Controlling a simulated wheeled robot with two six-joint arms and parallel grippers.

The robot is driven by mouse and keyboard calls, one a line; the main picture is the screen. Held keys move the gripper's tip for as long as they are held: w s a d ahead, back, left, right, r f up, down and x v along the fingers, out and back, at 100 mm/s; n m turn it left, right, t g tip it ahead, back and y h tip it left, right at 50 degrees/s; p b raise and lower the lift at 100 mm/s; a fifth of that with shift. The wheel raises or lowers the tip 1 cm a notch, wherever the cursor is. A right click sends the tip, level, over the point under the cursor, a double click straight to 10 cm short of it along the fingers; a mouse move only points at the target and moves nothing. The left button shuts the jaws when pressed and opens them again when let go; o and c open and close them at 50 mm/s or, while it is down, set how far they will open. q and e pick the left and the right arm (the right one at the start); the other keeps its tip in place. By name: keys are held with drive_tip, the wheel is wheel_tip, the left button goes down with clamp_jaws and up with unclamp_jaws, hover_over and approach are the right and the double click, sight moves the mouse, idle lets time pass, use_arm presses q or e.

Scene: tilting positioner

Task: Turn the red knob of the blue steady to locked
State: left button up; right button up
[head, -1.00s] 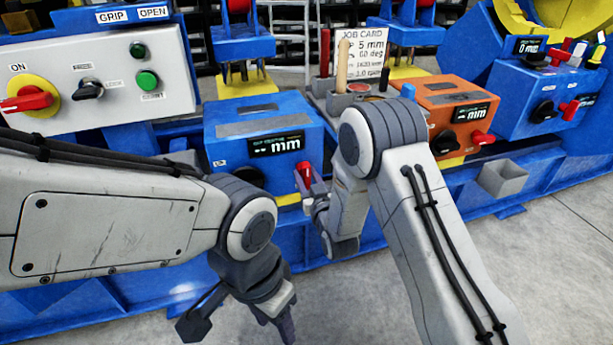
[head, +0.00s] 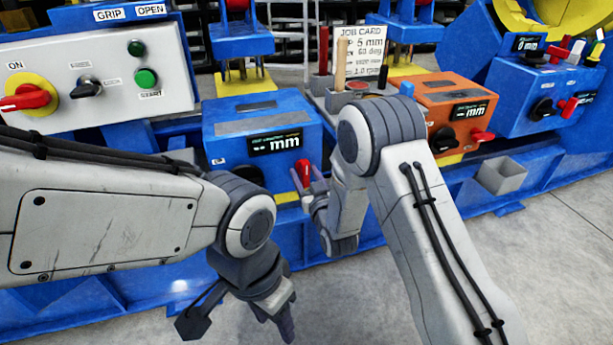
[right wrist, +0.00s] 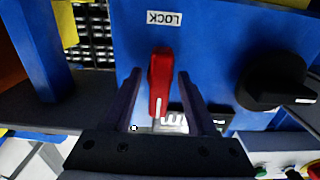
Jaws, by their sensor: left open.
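The blue steady (head: 225,130) is a blue box with a lit mm display on its front. Its red knob (head: 304,172) is at the right end of that front. In the right wrist view the red knob (right wrist: 161,75) stands between the two fingers of my right gripper (right wrist: 160,75), which is open with a gap on each side. A LOCK label (right wrist: 164,18) shows off one end of the knob; the knob's white mark is at the opposite end, by the display. My right gripper also shows in the head view (head: 309,181). My left gripper (head: 240,322) is open and empty, low in front.
A black knob (right wrist: 275,82) is on the same face. An orange steady (head: 430,97) with its own red handle stands to the right. Floor is clear at lower right.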

drive_tip(key=p+v, duration=0.2)
drive_tip(key=v, duration=0.8)
drive_tip(key=shift+s+p, duration=0.25)
drive_tip(key=shift+p, duration=0.15)
drive_tip(key=shift+r, duration=0.1)
